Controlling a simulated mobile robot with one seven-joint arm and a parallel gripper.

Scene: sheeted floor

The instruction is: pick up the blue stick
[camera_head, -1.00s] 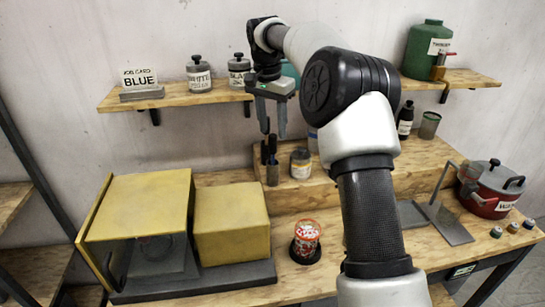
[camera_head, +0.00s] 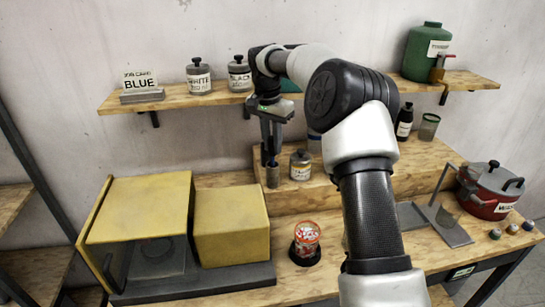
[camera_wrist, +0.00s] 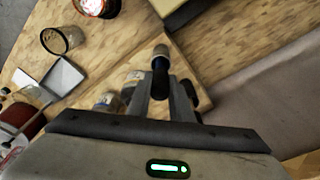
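A small grey cup (camera_head: 272,176) stands on the raised wooden step and holds dark sticks. In the wrist view the cup (camera_wrist: 161,52) lies just beyond my fingertips, and one dark bluish stick (camera_wrist: 160,76) rises from it between my fingers. I take this for the blue stick, though its colour is hard to read. My gripper (camera_head: 271,150) points down over the cup, with its fingers apart on either side of the stick; it also shows in the wrist view (camera_wrist: 164,88). Contact with the stick is not clear. The sticks are largely hidden by the fingers in the head view.
A labelled jar (camera_head: 300,166) stands close right of the cup. A job card reading BLUE (camera_head: 141,82) and jars (camera_head: 199,77) sit on the shelf above. Yellow boxes (camera_head: 232,222), a red-and-white container (camera_head: 306,240) and a red pot (camera_head: 489,192) are on the bench.

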